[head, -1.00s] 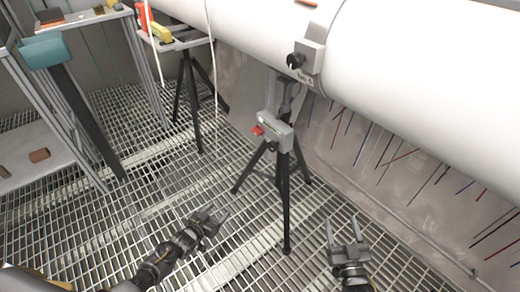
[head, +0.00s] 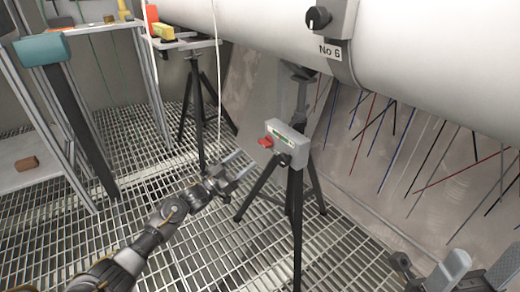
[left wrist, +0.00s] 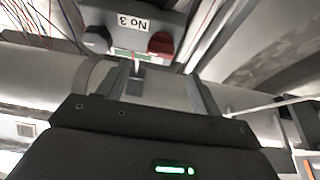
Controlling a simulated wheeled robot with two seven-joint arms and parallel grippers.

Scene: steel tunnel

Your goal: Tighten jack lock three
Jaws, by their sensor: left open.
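The jack lock is a grey box (head: 288,138) on a black tripod jack under the white pipe, with a red knob (head: 266,142) on its left side and a green level strip. In the left wrist view its box carries a "No 3" label (left wrist: 135,22), with the red knob (left wrist: 161,43) and a black knob (left wrist: 97,38) beside it. My left gripper (head: 236,168) is open and empty, below and left of the red knob, apart from it. My right gripper (head: 475,272) is open and empty at the bottom right, partly cut off by the frame.
The white pipe (head: 440,45) crosses above, with a "No 6" plate (head: 330,51) and black knob (head: 318,18). A second tripod (head: 195,95) stands behind left. A shelf frame (head: 150,90) with a teal block (head: 42,49) is at left. Thin coloured rods lean by the wall.

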